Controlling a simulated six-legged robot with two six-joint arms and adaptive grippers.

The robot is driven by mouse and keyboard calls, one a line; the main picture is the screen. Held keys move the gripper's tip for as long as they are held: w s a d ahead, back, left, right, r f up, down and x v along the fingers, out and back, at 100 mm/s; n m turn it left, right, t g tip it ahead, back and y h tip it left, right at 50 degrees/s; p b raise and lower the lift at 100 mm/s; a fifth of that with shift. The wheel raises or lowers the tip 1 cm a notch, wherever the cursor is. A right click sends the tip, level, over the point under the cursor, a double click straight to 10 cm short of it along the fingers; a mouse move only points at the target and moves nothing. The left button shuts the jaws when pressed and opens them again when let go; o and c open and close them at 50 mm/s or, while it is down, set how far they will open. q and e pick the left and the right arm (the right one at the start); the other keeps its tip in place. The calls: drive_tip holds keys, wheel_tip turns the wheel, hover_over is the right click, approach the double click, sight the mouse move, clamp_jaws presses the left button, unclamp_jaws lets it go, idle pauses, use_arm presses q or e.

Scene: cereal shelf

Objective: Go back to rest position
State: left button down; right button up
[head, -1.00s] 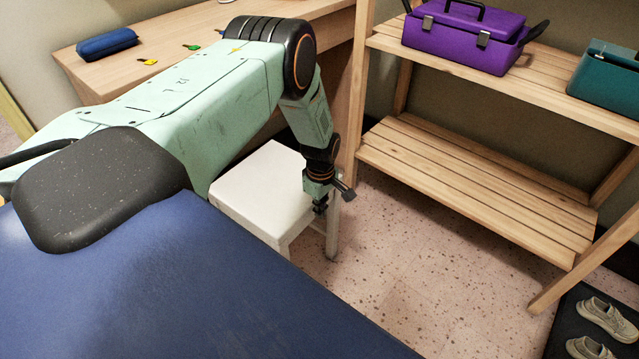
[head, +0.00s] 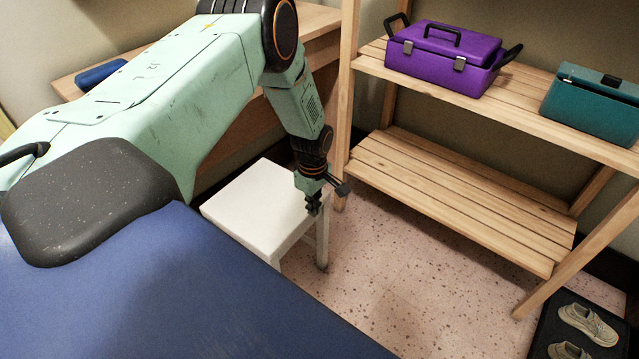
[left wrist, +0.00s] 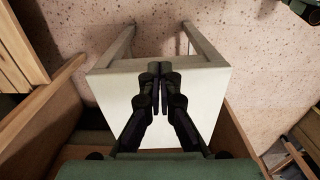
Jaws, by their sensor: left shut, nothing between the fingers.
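My left gripper (head: 313,203) hangs down at the end of my left arm, beside the right corner of a white stool (head: 258,212) in the head view. In the left wrist view the left gripper (left wrist: 159,72) is shut with its fingers together and nothing between them. The white stool (left wrist: 205,105) lies behind the fingers there. I cannot tell the exact gap between gripper and stool. My right gripper is not in view.
A wooden shelf (head: 455,190) stands at the right, with a purple box (head: 440,55) and a teal box (head: 597,103) on its upper board. The lower board is bare. A wooden desk (head: 318,20) with a blue case (head: 100,73) is behind my arm. Shoes (head: 587,325) lie at the lower right.

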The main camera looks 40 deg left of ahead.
use_arm(q)
drive_tip(key=shift+r, duration=0.1)
drive_tip(key=s+d+f+m+t, duration=0.1)
drive_tip(key=s+d+m, duration=0.55)
drive_tip(key=s, duration=0.25)
drive_tip(key=s+d+f+m+t, duration=0.1)
drive_tip(key=s+d+f+m, duration=0.1)
drive_tip(key=s+d+m, duration=0.55)
drive_tip(key=s+r+m+g, duration=0.2)
drive_tip(key=s+r+m, duration=0.1)
drive_tip(key=s, duration=1.2)
drive_tip(key=shift+s+d+r+p, duration=0.15)
drive_tip(key=shift+d+r+p, duration=0.3)
drive_tip(key=shift+r, duration=0.25)
